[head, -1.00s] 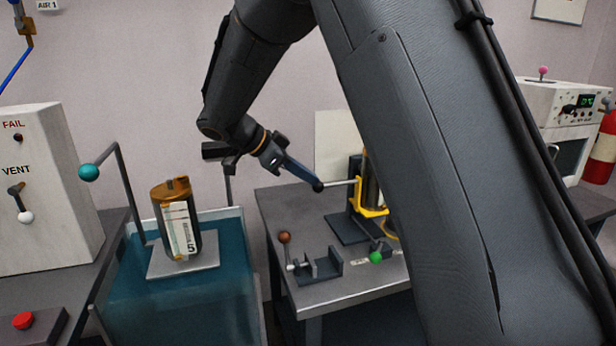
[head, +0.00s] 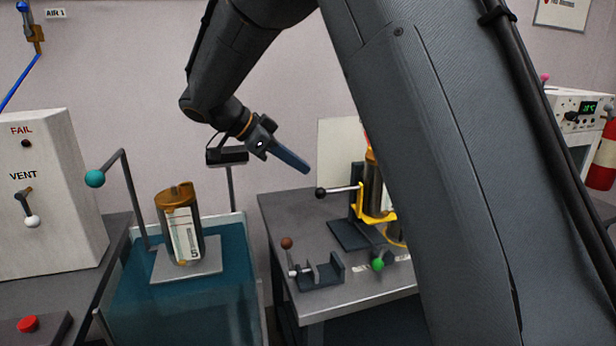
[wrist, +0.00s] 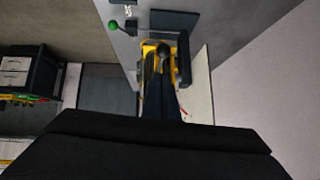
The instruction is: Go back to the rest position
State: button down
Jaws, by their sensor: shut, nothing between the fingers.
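My gripper (head: 306,170) is shut and empty, held in the air above the grey bench (head: 300,220). Its tips are apart from a lever with a black knob (head: 321,192), which sticks out to the left from a yellow fixture (head: 374,214) holding a metal cylinder. In the wrist view my closed fingers (wrist: 163,112) lie over the yellow fixture (wrist: 150,46), and the black knob (wrist: 163,50) shows near their tips. My arm hides the right part of the fixture in the head view.
A brown-capped canister (head: 182,225) stands on a plate over a teal tank (head: 190,310), beside a teal-knobbed lever (head: 95,178). A white FAIL/VENT panel (head: 55,200) is at left. A small clamp with a brown knob (head: 287,243) and a green knob (head: 378,265) are on the bench.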

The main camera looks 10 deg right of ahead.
jog(key=w+a+v, duration=0.1)
jog(key=v, duration=0.5)
jog(key=s+d+f+n+y, duration=0.3)
jog(key=s+f+n, duration=0.3)
jog(key=s, duration=0.3)
jog(key=s+d+f+n+g+y+p, duration=0.1)
jog(key=s+d+f+n+y, duration=0.2)
jog(key=s+f, duration=0.4)
jog(key=s+d+f+n+y+p, duration=0.1)
jog(key=s+d+f+n+y, duration=0.2)
jog(key=s+f+n, duration=0.4)
jog(key=s+d+n, duration=0.1)
jog(key=s, duration=0.5)
jog(key=shift+d+f+n+g+y, duration=0.2)
jog(key=shift+n+g+y, duration=0.1)
jog(key=shift+g, duration=0.1)
jog(key=shift+d, duration=0.1)
